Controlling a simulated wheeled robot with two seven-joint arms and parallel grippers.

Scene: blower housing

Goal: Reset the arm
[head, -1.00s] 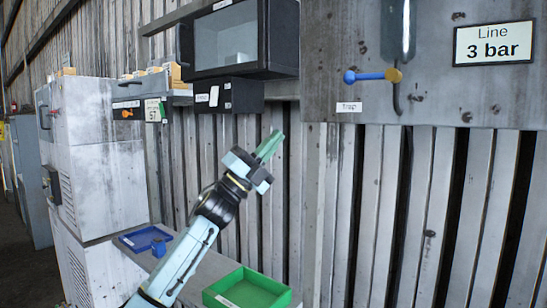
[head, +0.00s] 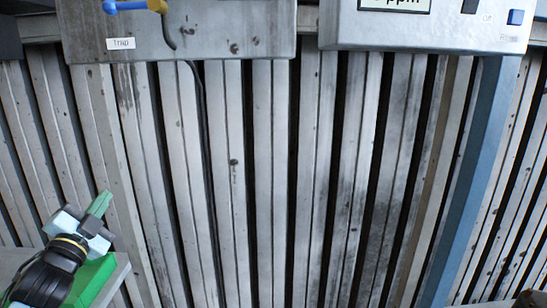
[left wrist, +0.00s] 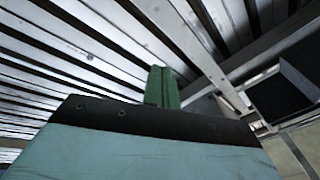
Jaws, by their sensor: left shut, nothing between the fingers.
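My left gripper (head: 99,204) is at the lower left of the head view, raised in front of the corrugated wall. Its green fingers are together with nothing between them, pointing up and slightly right. The left wrist view also shows the closed green fingers (left wrist: 161,86), with metal wall panels beyond them. My left arm enters from the lower left corner. Behind it, a green tray (head: 92,282) on a bench is partly hidden by the arm.
A grey panel labelled "Trap" (head: 200,35) with a blue-handled valve (head: 130,6) is at the upper left. A white panel (head: 430,28) with a blue button is at the upper right. A blue post (head: 470,180) stands at the right.

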